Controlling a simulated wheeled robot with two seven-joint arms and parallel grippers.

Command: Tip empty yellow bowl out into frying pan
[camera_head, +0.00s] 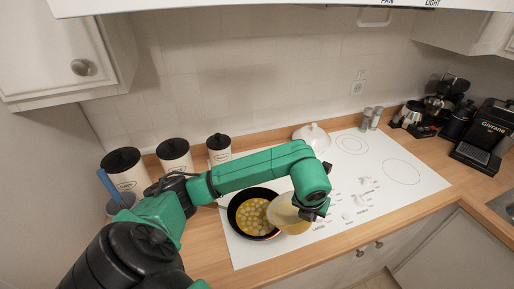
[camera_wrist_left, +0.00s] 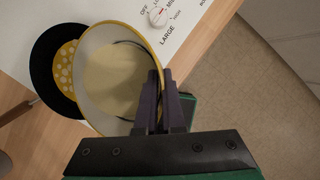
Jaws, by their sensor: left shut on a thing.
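The yellow bowl (camera_head: 286,212) is held at the right edge of the frying pan (camera_head: 235,212), partly over it. In the left wrist view the bowl (camera_wrist_left: 108,78) shows a pale yellow inside with nothing visible in it. It looks tilted, but how far is hard to tell. My left gripper (camera_head: 315,212) is shut on the bowl's rim, and its fingers (camera_wrist_left: 160,85) also show in the wrist view. The dark pan sits on the white cooktop and holds several round pale pieces in yellow (camera_head: 256,217). The bowl hides part of the pan. My right gripper is not in view.
The white cooktop (camera_head: 400,190) has knobs (camera_head: 363,207) near the bowl. Canisters (camera_head: 174,155) stand at the back left. A clear lid (camera_head: 312,137) and shakers (camera_head: 372,118) stand behind. Coffee machines (camera_head: 487,130) are at the right. The cooktop's right side is clear.

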